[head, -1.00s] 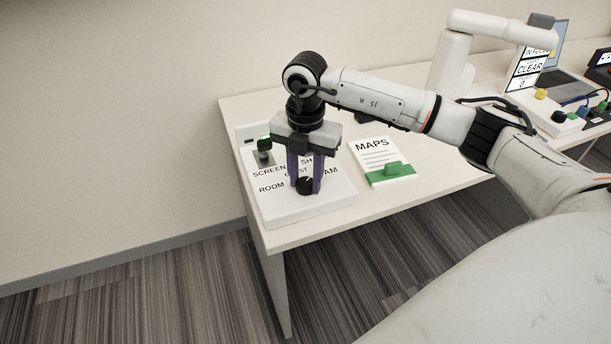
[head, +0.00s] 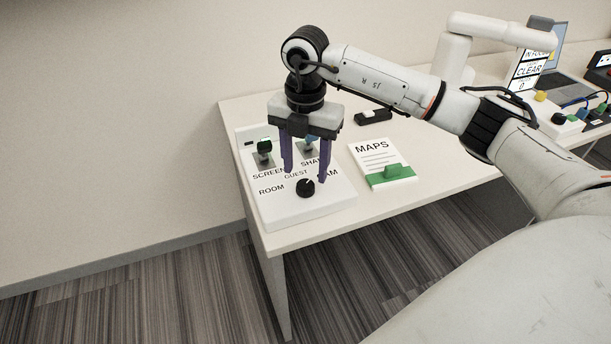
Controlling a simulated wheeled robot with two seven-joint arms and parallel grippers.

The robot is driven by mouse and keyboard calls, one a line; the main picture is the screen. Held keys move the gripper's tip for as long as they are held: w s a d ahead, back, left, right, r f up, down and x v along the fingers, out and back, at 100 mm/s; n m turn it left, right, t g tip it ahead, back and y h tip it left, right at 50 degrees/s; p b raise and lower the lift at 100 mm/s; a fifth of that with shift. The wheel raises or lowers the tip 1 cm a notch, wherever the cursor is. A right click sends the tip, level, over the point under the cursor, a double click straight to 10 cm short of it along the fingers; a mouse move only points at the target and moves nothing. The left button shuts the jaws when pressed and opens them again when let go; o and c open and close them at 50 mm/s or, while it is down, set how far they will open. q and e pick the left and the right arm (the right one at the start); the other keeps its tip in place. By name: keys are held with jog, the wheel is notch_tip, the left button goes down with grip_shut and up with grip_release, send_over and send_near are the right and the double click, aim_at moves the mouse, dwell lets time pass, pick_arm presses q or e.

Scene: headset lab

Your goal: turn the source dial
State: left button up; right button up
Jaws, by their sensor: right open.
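The source dial (head: 305,187) is a small black round knob on a white control panel (head: 310,211) at the left end of the table. Labels ROOM, GUEST and one ending in AM, partly hidden, surround it. My right gripper (head: 305,176) has two purple fingers, spread apart and pointing down. It is open and empty, just above and behind the dial, with one finger on each side of it in the picture. I cannot tell whether a finger touches the panel. My left gripper is not in view.
A black object (head: 373,117) lies behind. A laptop (head: 566,80) is far right.

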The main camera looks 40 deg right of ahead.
aim_at(306, 184)
notch_tip(306, 184, up, 6)
dwell(0.7)
